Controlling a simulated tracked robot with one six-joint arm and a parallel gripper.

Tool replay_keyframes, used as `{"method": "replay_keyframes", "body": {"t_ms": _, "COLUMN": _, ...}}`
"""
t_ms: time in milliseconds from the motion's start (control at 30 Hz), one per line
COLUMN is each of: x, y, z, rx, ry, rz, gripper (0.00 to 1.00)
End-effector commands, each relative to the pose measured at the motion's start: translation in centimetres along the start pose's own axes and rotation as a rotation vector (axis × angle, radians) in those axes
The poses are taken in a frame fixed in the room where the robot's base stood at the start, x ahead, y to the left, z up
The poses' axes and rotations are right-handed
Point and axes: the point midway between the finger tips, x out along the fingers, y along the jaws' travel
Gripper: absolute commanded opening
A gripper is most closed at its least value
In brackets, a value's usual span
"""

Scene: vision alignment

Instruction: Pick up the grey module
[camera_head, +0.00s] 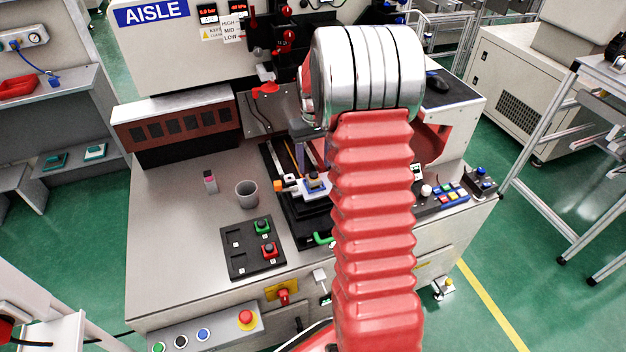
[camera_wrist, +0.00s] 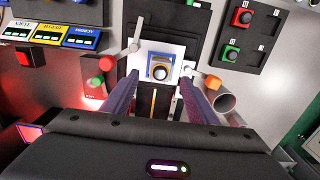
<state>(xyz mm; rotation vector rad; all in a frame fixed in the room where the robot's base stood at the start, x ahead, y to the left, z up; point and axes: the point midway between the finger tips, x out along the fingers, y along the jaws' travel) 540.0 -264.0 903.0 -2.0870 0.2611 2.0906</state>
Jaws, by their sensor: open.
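The grey module (camera_wrist: 160,67), a small square block with a dark round knob, sits on a white plate (camera_wrist: 147,48) in the wrist view. In the head view the module (camera_head: 314,182) is on the bench's black fixture, partly beside my red arm. My gripper (camera_wrist: 159,82) is open. Its two purple fingers reach toward the module, one on each side, with nothing between them that looks held. Whether the fingertips are level with the module or above it I cannot tell. In the head view my gripper is mostly hidden by my arm.
A grey cup (camera_head: 246,194) and a pink-capped bottle (camera_head: 210,182) stand left of the fixture. A black panel (camera_head: 239,264) holds green and red button modules. An orange knob (camera_wrist: 213,82) and a red one (camera_wrist: 106,63) flank the plate. Bare bench lies at left.

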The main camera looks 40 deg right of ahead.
Motion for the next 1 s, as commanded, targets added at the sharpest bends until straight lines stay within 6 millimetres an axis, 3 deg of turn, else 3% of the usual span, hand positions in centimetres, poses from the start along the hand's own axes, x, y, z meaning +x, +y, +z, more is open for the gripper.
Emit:
{"method": "replay_keyframes", "body": {"t_ms": 467, "x": 0.8, "y": 0.0, "z": 0.0, "rx": 0.001, "ry": 0.000, "rz": 0.000, "gripper": 0.53}}
{"method": "replay_keyframes", "body": {"t_ms": 800, "x": 4.9, "y": -0.1, "z": -0.1, "rx": 0.001, "ry": -0.002, "rz": 0.000, "gripper": 0.53}}
{"method": "replay_keyframes", "body": {"t_ms": 1000, "x": 5.8, "y": 0.0, "z": -0.1, "rx": 0.001, "ry": 0.001, "rz": 0.000, "gripper": 0.53}}
